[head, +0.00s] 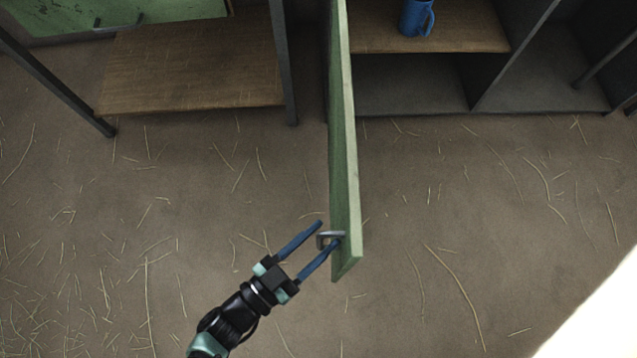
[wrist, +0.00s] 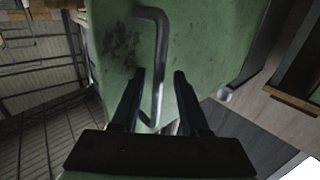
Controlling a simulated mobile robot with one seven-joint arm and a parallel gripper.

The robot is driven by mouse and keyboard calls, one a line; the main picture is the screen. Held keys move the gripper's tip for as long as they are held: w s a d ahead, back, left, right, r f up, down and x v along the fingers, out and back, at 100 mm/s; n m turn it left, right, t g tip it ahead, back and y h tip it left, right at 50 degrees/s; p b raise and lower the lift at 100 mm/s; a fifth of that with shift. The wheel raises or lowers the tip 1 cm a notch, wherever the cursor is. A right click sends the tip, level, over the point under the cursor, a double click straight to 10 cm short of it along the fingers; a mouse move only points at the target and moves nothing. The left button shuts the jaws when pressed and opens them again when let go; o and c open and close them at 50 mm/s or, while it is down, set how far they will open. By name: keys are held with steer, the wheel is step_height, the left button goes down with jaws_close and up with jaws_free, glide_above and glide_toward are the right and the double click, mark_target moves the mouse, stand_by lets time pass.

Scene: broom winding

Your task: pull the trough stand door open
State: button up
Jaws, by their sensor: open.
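The green trough stand door (head: 343,140) stands swung wide open, seen nearly edge-on in the head view, reaching out from the stand toward me. Its grey bar handle (head: 328,238) is near the free end, on the left face. My gripper (head: 321,234) is open at the handle, with its two blue fingers on either side of it. In the wrist view the handle (wrist: 160,60) runs down between the fingertips (wrist: 158,75) in front of the green door face (wrist: 210,40). I cannot tell whether a finger touches the handle.
The stand's open compartment has a wooden shelf (head: 440,28) with a blue mug (head: 416,18) on it. A wooden-shelved table (head: 195,68) with dark legs stands at the left. The floor (head: 220,170) is clear apart from scattered straw. A white surface (head: 600,320) fills the lower right corner.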

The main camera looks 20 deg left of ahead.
steer(key=shift+s, duration=0.1)
steer(key=v, duration=1.2)
steer(key=shift+s+a, duration=0.25)
steer(key=shift+s, duration=0.1)
